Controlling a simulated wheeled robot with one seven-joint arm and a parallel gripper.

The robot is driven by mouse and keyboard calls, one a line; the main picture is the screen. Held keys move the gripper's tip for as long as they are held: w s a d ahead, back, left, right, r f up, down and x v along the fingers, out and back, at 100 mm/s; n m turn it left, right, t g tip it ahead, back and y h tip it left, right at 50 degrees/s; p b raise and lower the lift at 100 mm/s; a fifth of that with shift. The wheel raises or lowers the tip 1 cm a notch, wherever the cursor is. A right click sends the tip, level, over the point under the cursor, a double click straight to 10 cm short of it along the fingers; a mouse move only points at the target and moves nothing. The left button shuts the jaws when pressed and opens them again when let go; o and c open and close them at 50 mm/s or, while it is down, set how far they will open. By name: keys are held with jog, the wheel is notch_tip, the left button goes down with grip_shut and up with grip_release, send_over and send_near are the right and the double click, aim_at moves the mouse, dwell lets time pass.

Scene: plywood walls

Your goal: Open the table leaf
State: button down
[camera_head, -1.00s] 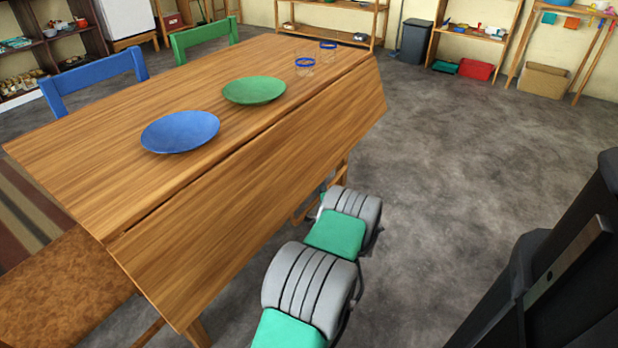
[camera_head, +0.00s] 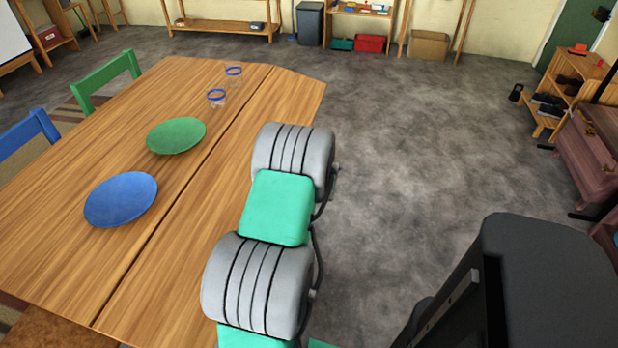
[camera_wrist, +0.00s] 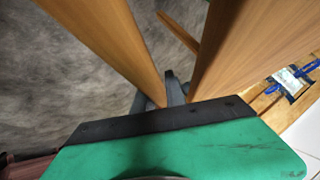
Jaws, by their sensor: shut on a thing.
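The wooden table (camera_head: 90,245) stands at left in the head view. Its leaf (camera_head: 187,265) runs along the right side beyond a dark seam and looks about level with the top. My arm covers part of the leaf's outer edge. My gripper (camera_wrist: 174,90) is hidden in the head view. In the wrist view its dark fingers are shut at the leaf (camera_wrist: 245,45), with wood surfaces on both sides; the exact contact is hidden.
A blue plate (camera_head: 121,200), a green plate (camera_head: 176,136) and two blue-rimmed glasses (camera_head: 216,98) sit on the tabletop. Blue (camera_head: 28,138) and green (camera_head: 105,82) chairs stand along its far side. The grey floor (camera_head: 420,150) right of the table is clear.

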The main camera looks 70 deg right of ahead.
jog(key=shift+n+g, duration=0.4)
jog(key=shift+g, duration=0.3)
jog(key=r+p, duration=0.1)
jog(key=r, duration=0.2)
jog(key=s+r+p, duration=0.1)
jog(key=r, duration=0.2)
jog(key=shift+s+d+r+p, duration=0.1)
jog(key=shift+s+r+p, duration=0.05)
jog(key=shift+r+p, duration=0.2)
jog(key=shift+r, duration=0.7)
jog(key=shift+d+r, duration=0.1)
jog(key=c, duration=1.6)
grip_release()
jog(key=shift+s, duration=0.2)
jog(key=shift+o, duration=1.2)
jog(key=shift+w, duration=0.2)
jog(key=v, duration=0.8)
jog(key=shift+p, duration=0.45)
